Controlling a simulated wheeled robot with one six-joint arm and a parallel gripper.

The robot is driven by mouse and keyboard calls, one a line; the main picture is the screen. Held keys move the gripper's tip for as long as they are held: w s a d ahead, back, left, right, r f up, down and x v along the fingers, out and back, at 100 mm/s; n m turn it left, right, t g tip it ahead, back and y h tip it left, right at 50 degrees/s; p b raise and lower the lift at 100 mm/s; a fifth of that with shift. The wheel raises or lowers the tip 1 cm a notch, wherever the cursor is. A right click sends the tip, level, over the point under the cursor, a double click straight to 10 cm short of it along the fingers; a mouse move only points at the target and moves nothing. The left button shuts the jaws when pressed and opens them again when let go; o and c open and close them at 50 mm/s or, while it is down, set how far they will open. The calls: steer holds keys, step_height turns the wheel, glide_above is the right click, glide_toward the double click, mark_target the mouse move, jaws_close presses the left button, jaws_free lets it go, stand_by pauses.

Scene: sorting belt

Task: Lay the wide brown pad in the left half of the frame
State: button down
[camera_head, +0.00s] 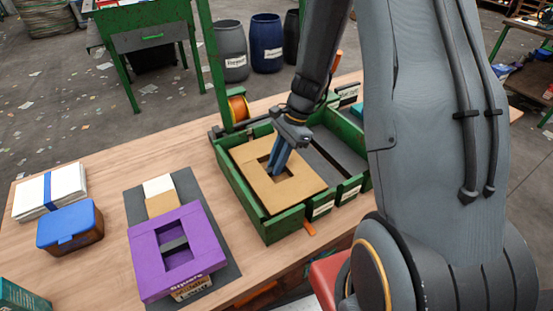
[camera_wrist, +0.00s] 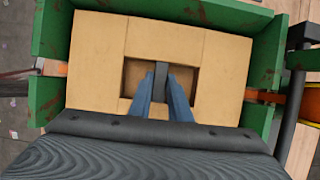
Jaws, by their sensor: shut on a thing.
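The wide brown pad (camera_head: 301,188) has a rectangular window with a dark grip bar across it. It lies level between the walls of the left half of the green frame (camera_head: 233,193). My gripper (camera_head: 277,172) points down into the window. In the wrist view my gripper (camera_wrist: 160,84) has its blue fingers on both sides of the bar, shut on the pad (camera_wrist: 100,55). Green walls (camera_wrist: 50,25) stand close around the pad there. I cannot tell whether its underside touches the frame's floor.
The frame's right half (camera_head: 345,150) shows a bare grey floor. A purple pad (camera_head: 205,235) lies on a dark mat (camera_head: 135,203), with white and brown pieces behind it. A blue-lidded box (camera_head: 68,224) and a white stack (camera_head: 65,182) stand at the left. An orange spool (camera_head: 238,108) is behind the frame.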

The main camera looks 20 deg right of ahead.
stand_by(0.3)
steer(key=shift+f+b, duration=0.35)
steer(key=shift+f, duration=0.3)
steer(key=c, duration=1.6)
jaws_free()
steer(key=shift+o, duration=0.2)
steer(key=shift+b+v, duration=0.55)
steer(key=shift+v, duration=3.4)
